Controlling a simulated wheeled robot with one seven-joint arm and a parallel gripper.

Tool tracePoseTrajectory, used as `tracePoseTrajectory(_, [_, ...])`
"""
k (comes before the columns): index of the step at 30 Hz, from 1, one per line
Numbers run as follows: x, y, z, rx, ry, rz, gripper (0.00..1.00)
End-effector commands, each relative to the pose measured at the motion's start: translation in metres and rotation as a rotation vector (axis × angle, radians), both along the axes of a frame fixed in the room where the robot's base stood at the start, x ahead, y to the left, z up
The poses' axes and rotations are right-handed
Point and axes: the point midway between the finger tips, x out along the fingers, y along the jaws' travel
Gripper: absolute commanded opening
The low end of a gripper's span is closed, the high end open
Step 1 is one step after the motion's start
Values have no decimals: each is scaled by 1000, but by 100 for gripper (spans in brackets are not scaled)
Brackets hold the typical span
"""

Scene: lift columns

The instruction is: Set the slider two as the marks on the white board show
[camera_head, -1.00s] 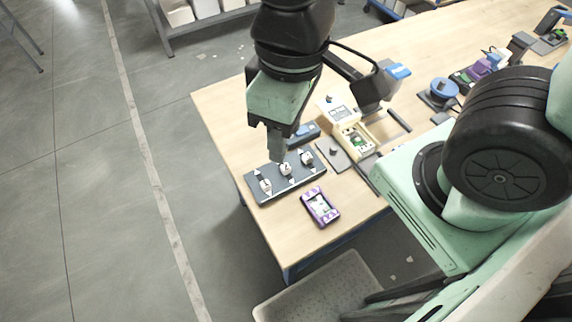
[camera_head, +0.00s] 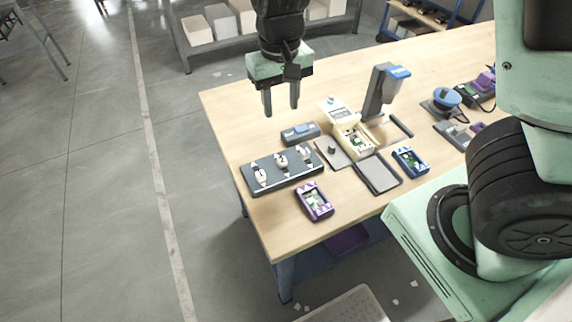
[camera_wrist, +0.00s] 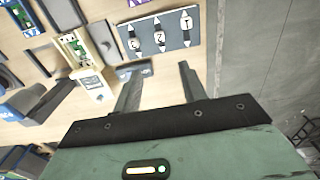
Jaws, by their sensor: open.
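The dark slider panel (camera_head: 293,174) lies on the near left part of the table and carries three white knobs in a row. The middle knob (camera_head: 281,161) bears a mark like a 2; in the wrist view this knob (camera_wrist: 159,38) sits around the middle of its track. White triangles mark the track ends. My gripper (camera_head: 281,109) is open and empty, above and behind the panel, its two fingers pointing down. In the wrist view its fingertips (camera_wrist: 158,71) are apart, with the panel (camera_wrist: 173,36) beyond them. I cannot single out a white board with readable marks.
A blue-grey box (camera_head: 300,133) lies just behind the panel, and a purple device (camera_head: 314,202) lies in front of it. A cream case (camera_head: 352,141), a grey pad (camera_head: 378,174) and a blue device (camera_head: 410,161) stand to the right. The table's left edge is close to the panel.

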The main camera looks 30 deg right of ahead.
Motion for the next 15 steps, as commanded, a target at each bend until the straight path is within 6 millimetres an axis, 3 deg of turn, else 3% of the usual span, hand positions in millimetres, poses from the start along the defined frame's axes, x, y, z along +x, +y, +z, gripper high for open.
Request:
tracePoseTrajectory(5, [1,-1,-18,-4,2,-4,42])
tracePoseTrajectory(15, [0,-2,-87,-4,4,-5,42])
